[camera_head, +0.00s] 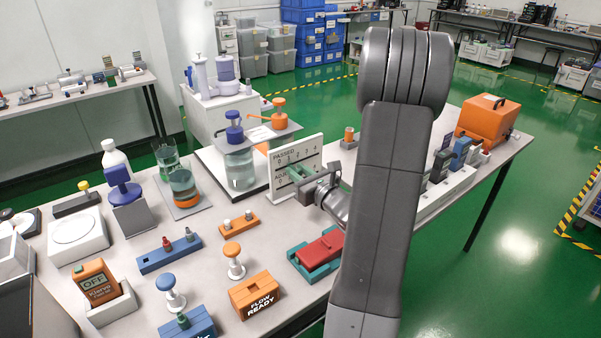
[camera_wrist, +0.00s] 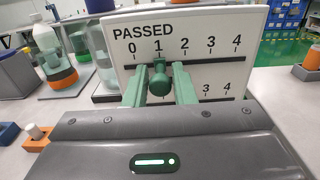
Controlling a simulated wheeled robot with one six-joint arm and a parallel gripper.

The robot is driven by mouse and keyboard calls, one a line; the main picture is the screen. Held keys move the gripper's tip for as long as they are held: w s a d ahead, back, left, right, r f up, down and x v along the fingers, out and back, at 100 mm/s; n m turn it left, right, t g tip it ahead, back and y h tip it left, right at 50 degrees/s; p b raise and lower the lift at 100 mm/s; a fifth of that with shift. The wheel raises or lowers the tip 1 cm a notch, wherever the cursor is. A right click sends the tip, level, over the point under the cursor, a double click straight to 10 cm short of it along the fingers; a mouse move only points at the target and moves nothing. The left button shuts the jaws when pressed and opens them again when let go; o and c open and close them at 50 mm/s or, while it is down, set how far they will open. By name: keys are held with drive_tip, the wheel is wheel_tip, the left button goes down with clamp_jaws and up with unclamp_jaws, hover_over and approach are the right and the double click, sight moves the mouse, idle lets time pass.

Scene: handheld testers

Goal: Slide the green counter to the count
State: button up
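The white counter board (camera_head: 312,147) stands upright on the table, marked PASSED with a scale from 0 to 4. It fills the middle of the wrist view (camera_wrist: 215,50). A lower scale is partly hidden, with 3 and 4 readable.
A red and teal block (camera_head: 320,250) lies in front of the board. An orange base with small pegs (camera_head: 234,223) is to its left. A glass jar with a blue top (camera_head: 238,165) stands behind. An orange case (camera_head: 487,118) is at the far right.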

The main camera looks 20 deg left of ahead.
drive_tip(key=shift+o, duration=1.2)
drive_tip(key=v, duration=1.3)
drive_tip(key=shift+s+d, duration=0.25)
drive_tip(key=shift+d, duration=0.05)
drive_tip(key=x, duration=1.4)
drive_tip(key=shift+d, duration=0.1)
drive_tip(key=shift+s, duration=0.1)
